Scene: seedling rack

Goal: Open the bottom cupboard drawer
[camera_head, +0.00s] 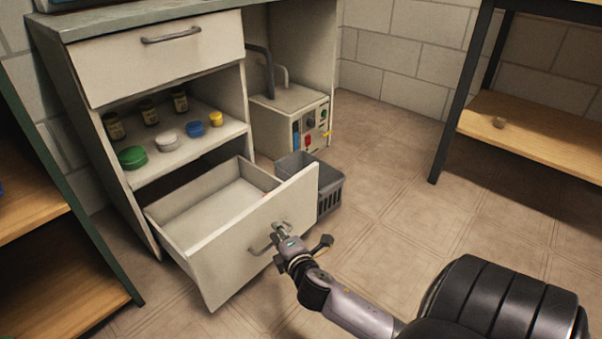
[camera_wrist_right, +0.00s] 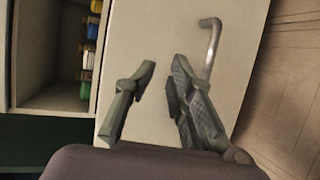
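My left gripper is not in view.
The top drawer (camera_head: 165,62) is shut. Jars and lids stand on the shelf (camera_head: 207,143) between. A grey crate (camera_head: 329,190) stands on the floor close behind the open drawer's right side. Wooden racks stand at left (camera_head: 95,262) and right (camera_head: 540,128). Floor between is clear.

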